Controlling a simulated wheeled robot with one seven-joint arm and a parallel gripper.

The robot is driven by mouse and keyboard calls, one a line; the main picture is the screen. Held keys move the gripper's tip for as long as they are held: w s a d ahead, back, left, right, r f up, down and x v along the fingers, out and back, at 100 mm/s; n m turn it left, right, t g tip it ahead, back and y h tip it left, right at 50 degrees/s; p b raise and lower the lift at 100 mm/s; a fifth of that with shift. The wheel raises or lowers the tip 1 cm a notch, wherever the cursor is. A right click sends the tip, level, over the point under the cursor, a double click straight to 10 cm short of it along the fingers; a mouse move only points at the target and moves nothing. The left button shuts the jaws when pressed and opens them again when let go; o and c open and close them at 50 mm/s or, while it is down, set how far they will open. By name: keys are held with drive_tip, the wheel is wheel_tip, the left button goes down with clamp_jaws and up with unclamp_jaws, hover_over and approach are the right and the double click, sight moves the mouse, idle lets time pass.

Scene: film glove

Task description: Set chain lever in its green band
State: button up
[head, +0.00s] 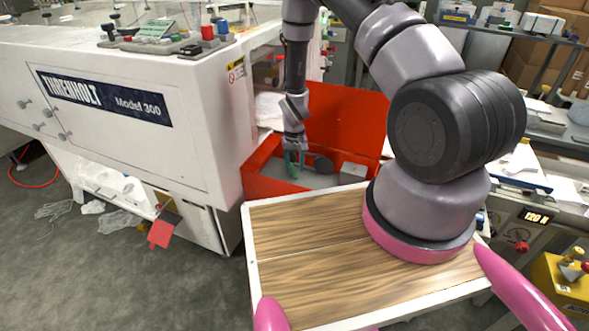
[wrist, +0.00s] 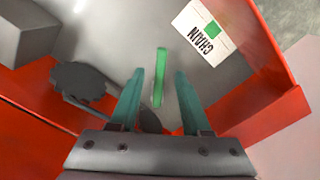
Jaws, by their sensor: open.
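The red box (head: 262,187) stands open with a grey floor inside. In the wrist view a white plate (wrist: 190,20) marked CHAIN, with a green square (wrist: 212,28), lies on that floor. A slim bright green bar (wrist: 160,75), which looks like the chain lever, stands between and just beyond my fingers. Its foot is near a dark rounded part (wrist: 150,121); how they join is unclear. My gripper (wrist: 156,90) points down into the box with teal fingers open on both sides of the bar, gaps showing. It also shows in the head view (head: 294,162).
A dark gear-like disc (wrist: 80,80) and a grey block (wrist: 24,32) sit inside the box left of my fingers. The raised red lid (head: 345,120) is behind. A white machine (head: 130,110) borders the box on the left.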

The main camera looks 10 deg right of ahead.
drive_tip(key=shift+f, duration=0.6)
clamp_jaws()
idle(1.1)
